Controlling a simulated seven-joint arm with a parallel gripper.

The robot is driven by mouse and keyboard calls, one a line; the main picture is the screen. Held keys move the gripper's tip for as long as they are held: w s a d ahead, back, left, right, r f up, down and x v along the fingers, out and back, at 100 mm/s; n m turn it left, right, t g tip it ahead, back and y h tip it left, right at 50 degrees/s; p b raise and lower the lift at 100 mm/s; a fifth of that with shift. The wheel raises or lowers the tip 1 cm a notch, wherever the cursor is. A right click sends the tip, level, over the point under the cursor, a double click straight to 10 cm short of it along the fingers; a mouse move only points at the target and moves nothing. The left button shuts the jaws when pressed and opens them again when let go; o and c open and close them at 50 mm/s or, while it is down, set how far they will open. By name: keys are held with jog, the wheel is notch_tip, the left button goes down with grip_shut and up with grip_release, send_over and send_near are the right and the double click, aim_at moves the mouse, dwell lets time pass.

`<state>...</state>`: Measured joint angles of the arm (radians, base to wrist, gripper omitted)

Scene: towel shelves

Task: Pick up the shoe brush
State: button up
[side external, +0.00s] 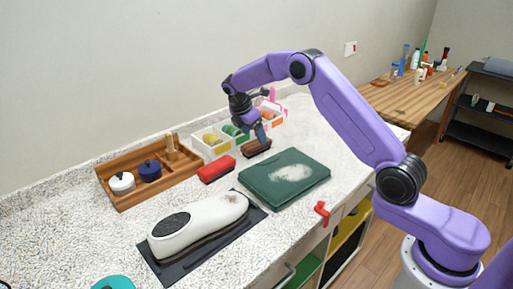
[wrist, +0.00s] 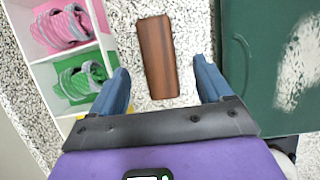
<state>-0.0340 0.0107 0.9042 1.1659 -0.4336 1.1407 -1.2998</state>
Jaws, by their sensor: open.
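A brown wooden block that looks like the shoe brush (side external: 256,149) lies on the speckled counter between the white divided box and the green case. In the wrist view the brush (wrist: 157,58) lies lengthwise, its brown wooden top facing up. My gripper (side external: 258,134) is just above it, pointing down. In the wrist view my gripper (wrist: 161,68) is open, with one blue finger on each side of the brush and a gap to each. Whether the fingertips are level with the brush is not clear. The brush's underside is mostly hidden.
The white box (side external: 198,147) with rolled cloths is close behind, and the green case (side external: 284,179) lies close in front. A red block (side external: 216,169) is left of the brush. A white shoe (side external: 198,225) on a dark mat and a wooden tray (side external: 121,194) are further left.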

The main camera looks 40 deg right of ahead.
aim_at(256, 142)
jog(key=shift+x, duration=2.65)
jog(key=shift+w+a+f, duration=0.1)
jog(key=shift+a+f, duration=0.1)
jog(key=shift+f, duration=0.1)
jog(key=shift+c, duration=0.4)
jog(key=c, duration=1)
